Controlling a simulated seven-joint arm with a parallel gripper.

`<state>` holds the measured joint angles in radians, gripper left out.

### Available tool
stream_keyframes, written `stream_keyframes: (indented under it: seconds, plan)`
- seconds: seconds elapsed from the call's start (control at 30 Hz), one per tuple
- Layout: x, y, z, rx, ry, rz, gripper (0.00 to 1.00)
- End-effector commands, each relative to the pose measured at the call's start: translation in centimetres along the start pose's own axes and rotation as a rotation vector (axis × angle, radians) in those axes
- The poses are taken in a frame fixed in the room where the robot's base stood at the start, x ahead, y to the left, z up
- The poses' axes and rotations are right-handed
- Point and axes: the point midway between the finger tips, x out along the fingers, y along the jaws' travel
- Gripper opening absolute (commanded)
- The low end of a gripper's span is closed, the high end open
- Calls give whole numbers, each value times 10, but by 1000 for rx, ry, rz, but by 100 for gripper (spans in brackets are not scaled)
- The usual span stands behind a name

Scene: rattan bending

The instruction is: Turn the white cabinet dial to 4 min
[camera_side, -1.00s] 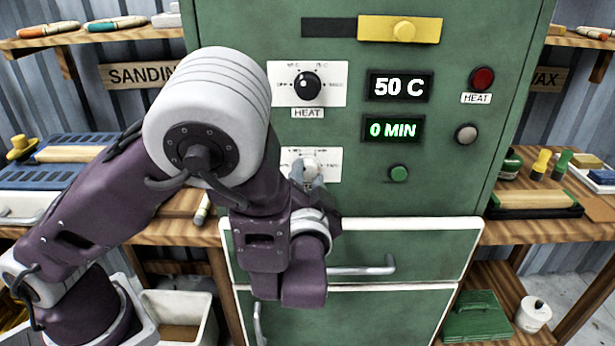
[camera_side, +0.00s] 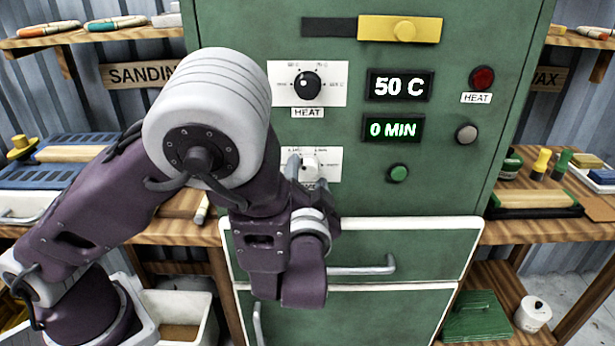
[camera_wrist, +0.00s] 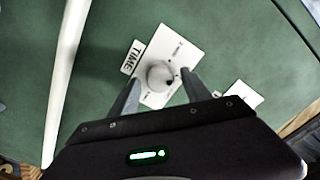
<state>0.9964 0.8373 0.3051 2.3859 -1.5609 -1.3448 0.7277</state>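The white dial (camera_side: 309,166) sits on a white plate on the front of the green cabinet (camera_side: 440,190), below the black HEAT dial. In the wrist view the white dial (camera_wrist: 160,75) shows a dark mark on its right side, beside a TIME label (camera_wrist: 132,57). My gripper (camera_wrist: 161,79) is open, with one finger on each side of the white dial and a small gap visible at both sides. In the side view my gripper (camera_side: 307,174) partly covers the dial and its plate. The green time display (camera_side: 393,130) reads 0 MIN.
The black HEAT dial (camera_side: 306,86) is just above, and the temperature display (camera_side: 399,86) reads 50 C. A green button (camera_side: 398,173), a grey button (camera_side: 466,134) and a red button (camera_side: 482,78) are to the right. A drawer handle (camera_side: 362,268) sticks out below.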

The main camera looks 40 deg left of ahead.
Motion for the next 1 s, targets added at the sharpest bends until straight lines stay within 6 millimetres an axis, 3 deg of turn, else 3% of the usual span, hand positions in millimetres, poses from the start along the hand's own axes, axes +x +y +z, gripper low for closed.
stream_keyframes:
  seconds: [0.17,0.4,0.53,0.87,0.97,1.0]
  plan:
    - [-9,1,-1,-1,3,3,57]
    - [-56,1,0,-2,0,3,57]
    - [-69,0,0,-1,0,2,57]
    - [-67,3,-1,-28,-22,32,57]
    - [-52,24,-12,-200,-146,241,57]
    - [-49,34,-24,-307,-212,378,57]
